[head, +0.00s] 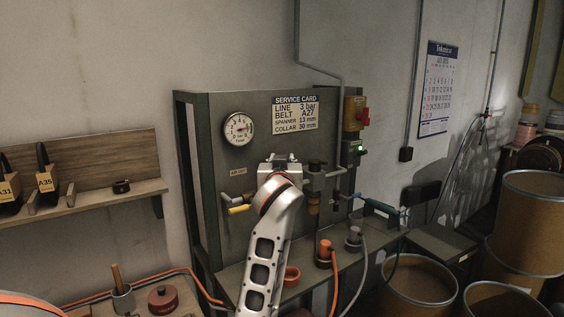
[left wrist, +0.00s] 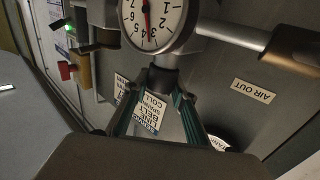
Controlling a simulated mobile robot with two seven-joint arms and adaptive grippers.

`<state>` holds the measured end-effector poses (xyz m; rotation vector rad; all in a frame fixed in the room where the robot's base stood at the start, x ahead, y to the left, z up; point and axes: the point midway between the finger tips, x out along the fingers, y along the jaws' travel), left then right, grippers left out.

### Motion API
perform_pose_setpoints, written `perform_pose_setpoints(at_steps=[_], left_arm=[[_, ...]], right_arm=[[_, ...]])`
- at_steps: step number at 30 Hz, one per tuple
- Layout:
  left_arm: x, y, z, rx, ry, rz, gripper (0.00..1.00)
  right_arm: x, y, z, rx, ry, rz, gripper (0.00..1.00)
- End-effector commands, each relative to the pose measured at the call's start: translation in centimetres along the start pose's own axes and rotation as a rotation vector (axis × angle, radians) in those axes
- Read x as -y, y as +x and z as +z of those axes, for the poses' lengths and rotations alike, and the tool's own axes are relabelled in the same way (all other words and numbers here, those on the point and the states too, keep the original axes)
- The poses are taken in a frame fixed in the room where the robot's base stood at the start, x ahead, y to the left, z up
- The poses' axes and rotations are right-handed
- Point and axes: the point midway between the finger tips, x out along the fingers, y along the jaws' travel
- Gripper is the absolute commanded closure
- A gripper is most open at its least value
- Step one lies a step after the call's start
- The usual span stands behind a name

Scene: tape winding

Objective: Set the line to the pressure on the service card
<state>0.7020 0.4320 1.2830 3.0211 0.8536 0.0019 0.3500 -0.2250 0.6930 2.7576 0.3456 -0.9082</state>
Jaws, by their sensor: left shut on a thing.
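The service card (head: 295,113) on the grey panel reads LINE 3 bar, BELT A27, SPANNER 13 mm, COLLAR 30 mm. It also shows upside down in the left wrist view (left wrist: 151,112). My left gripper (head: 280,160) is at the panel below the card, hiding most of what it holds in the head view. In the left wrist view its fingers (left wrist: 165,92) are shut on a dark knob (left wrist: 163,78) beneath a small pressure gauge (left wrist: 155,18). That gauge is upside down and cut off; its needle points near the 3. My right gripper is not in view.
A larger round dial (head: 238,129) is left of the card. A yellow-handled valve (head: 239,209) is beside my gripper. A red switch (head: 363,116) is at the right. Orange and grey fittings stand on the bench (head: 232,279); drums (head: 532,215) stand at far right.

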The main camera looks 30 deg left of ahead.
Motion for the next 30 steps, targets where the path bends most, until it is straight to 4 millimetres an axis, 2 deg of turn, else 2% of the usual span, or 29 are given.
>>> perform_pose_setpoints(at_steps=[16, 17, 18, 19, 30], left_arm=[[-0.03, -0.07, 0.04, 0.001, 0.004, -0.061, 0.96], [-0.03, -0.07, 0.04, 0.001, 0.004, -0.061, 0.69], [-0.03, -0.07, 0.05, 0.001, 0.004, -0.061, 0.59], [-0.04, -0.08, 0.04, 0.001, 0.004, -0.061, 0.57], [-0.05, -0.09, -0.32, -0.001, 0.002, -0.061, 0.57]], right_arm=[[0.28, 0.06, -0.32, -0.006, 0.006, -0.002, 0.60], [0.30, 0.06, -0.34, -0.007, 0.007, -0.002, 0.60], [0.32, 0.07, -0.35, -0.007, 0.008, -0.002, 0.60], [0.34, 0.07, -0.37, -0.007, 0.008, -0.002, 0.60], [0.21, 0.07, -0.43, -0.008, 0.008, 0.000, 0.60]])
